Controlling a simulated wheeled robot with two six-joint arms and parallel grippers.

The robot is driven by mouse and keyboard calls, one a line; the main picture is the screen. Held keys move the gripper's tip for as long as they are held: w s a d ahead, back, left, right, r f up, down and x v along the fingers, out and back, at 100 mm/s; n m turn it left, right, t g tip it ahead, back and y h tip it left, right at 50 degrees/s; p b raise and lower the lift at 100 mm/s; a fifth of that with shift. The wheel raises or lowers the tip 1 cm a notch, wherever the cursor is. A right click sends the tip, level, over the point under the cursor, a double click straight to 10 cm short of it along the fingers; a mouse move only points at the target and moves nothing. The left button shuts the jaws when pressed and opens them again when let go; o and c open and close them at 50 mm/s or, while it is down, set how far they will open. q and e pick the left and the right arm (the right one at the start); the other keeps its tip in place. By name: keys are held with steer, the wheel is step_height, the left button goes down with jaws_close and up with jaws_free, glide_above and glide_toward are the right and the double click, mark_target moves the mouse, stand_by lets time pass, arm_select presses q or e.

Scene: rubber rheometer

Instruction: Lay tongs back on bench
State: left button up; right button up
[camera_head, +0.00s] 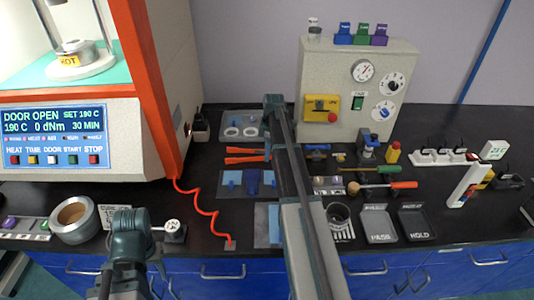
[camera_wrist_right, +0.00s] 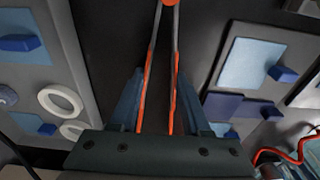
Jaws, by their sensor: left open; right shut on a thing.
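The tongs (camera_wrist_right: 175,80) have orange grips and thin metal arms, and run between the fingers of my right gripper (camera_wrist_right: 160,110), which is shut on them. In the head view the orange handles (camera_head: 246,155) stick out to the left from under my right arm, low over the black bench (camera_head: 215,195). I cannot tell whether they touch it. The right fingertips are hidden by the arm in the head view. My left gripper (camera_head: 130,235) is open at the lower left, away from the tongs, its fingers hard to make out.
A grey tray with white rings (camera_head: 240,126) lies behind the handles, and a tray with blue pads (camera_head: 232,183) in front. A coiled red cord (camera_head: 205,205) runs to the left. Screwdrivers, a ring cup (camera_head: 339,215) and PASS (camera_head: 379,222) and HOLD trays fill the right.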

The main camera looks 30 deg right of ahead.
steer(key=shift+f, duration=0.2)
steer(key=o, duration=0.6)
steer(key=shift+r, duration=0.1)
steer(key=shift+c, duration=0.2)
steer(key=shift+r, duration=0.15)
step_height(320, 180, up, 12)
steer(key=d+p, duration=0.1)
steer(key=p, duration=1.1)
steer(key=shift+s, duration=0.35)
